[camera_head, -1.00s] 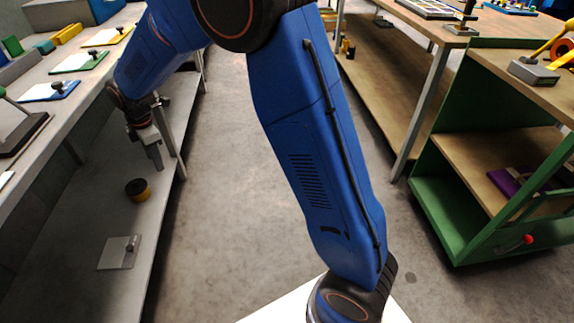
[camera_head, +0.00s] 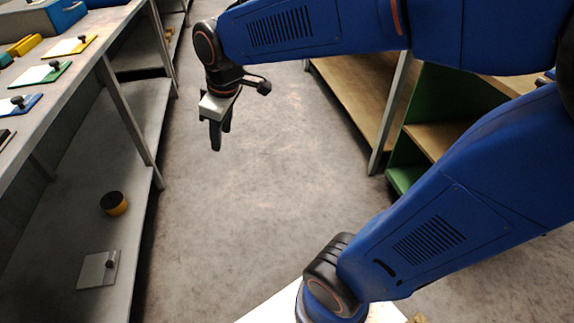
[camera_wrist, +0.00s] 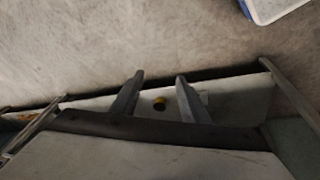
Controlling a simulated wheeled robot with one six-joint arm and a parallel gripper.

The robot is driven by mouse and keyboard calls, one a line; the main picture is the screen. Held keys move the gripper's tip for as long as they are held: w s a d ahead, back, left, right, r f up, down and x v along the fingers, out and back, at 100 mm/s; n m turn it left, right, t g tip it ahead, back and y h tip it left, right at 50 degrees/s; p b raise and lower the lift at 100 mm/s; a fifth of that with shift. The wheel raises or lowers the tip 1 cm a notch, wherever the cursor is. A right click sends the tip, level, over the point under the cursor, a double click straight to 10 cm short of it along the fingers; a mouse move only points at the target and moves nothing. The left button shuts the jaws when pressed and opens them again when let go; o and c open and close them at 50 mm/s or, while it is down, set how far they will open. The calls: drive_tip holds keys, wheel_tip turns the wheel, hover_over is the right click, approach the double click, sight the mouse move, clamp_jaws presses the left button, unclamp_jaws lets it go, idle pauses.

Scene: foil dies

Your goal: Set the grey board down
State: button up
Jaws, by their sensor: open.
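The grey board (camera_head: 92,271), a flat square plate with a dark knob, lies flat on the lower shelf of the left bench in the head view. Nothing holds it. My gripper (camera_head: 220,142) is open and empty, pointing down over the aisle floor, to the right of the shelf and apart from the board. In the wrist view, the fingers of my gripper (camera_wrist: 159,77) are spread with nothing between them.
A black-and-yellow roll (camera_head: 113,203) stands on the lower shelf (camera_head: 60,240) behind the board. Yellow, green (camera_head: 42,73) and blue boards lie on the bench top above. The aisle floor (camera_head: 260,200) is clear. A green cart stands at right, partly hidden by my arm.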

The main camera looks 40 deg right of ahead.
drive_tip(key=s+d+f+m, duration=0.1)
drive_tip(key=s+d+m, duration=0.3)
drive_tip(key=s, duration=0.4)
drive_tip(key=s+d+f+m+t, duration=0.1)
drive_tip(key=s+d+m, duration=0.2)
drive_tip(key=s, duration=0.6)
drive_tip(key=shift+s+d+f+m+h, duration=0.2)
drive_tip(key=shift+d+m+h, duration=0.15)
drive_tip(key=shift+m, duration=0.25)
